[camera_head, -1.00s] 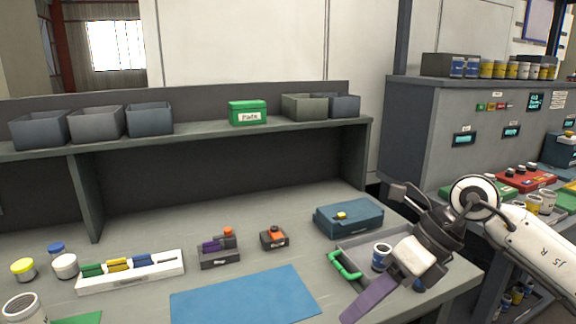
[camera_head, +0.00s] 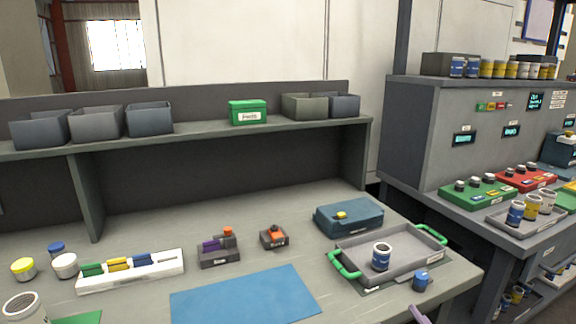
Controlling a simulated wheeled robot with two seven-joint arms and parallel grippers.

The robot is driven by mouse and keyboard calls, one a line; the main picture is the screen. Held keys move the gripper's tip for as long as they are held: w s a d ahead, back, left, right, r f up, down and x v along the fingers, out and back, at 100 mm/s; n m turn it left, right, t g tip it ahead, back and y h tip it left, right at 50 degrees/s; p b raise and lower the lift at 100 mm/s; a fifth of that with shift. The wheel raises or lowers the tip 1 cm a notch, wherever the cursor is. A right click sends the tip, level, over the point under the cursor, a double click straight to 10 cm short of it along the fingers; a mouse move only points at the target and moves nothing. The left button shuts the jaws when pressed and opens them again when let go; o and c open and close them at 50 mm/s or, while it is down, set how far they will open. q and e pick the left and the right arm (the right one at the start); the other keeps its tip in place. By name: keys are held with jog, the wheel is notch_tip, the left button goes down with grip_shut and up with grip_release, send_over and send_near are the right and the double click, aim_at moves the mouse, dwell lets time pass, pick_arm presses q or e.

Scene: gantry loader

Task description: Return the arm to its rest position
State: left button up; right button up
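Neither gripper shows clearly in the head view. A small purple piece (camera_head: 418,315) shows at the bottom edge, right of centre, and the rest of it is cut off by the frame. A grey tray (camera_head: 405,272) with green handles sits at the right end of the workbench, fully uncovered. A white and blue jar (camera_head: 381,257) stands in the tray. A blue cup-like item (camera_head: 421,281) stands by the tray's front right edge.
A blue mat (camera_head: 245,297) lies at the front of the bench. A blue case (camera_head: 348,216) is behind the tray. A white rack (camera_head: 131,271) and dark holders stand to the left. A second bench (camera_head: 510,240) with green and red blocks is at right.

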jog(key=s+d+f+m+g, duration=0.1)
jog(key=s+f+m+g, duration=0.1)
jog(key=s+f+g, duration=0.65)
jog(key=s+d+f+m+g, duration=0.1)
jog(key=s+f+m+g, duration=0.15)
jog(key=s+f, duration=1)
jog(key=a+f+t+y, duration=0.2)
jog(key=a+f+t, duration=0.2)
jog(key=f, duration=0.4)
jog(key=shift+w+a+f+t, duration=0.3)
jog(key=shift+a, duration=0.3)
